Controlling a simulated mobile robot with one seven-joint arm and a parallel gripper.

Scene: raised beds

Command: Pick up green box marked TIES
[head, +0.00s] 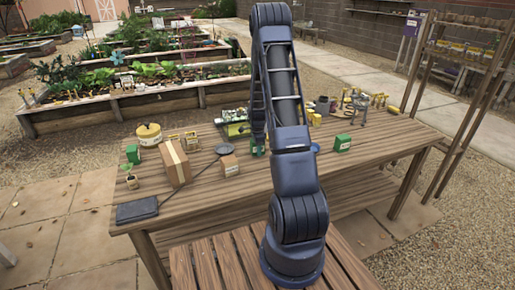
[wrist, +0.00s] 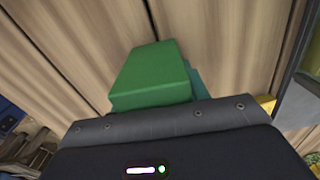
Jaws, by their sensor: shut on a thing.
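A green box (wrist: 150,75) shows in the wrist view, directly beyond the dark edge of my gripper (wrist: 165,108). My gripper is shut on this box, over the wooden planks. Its fingertips are hidden, and no marking can be read on the visible faces. In the head view a bit of green (head: 254,150) shows beside my arm, which hides most of that spot and my gripper. Another green box (head: 343,143) with a pale label stands on the table to the right of my arm. A further green box (head: 133,154) stands at the left. Their lettering is too small to read.
Pots and tools crowd the back right. The front right is clear.

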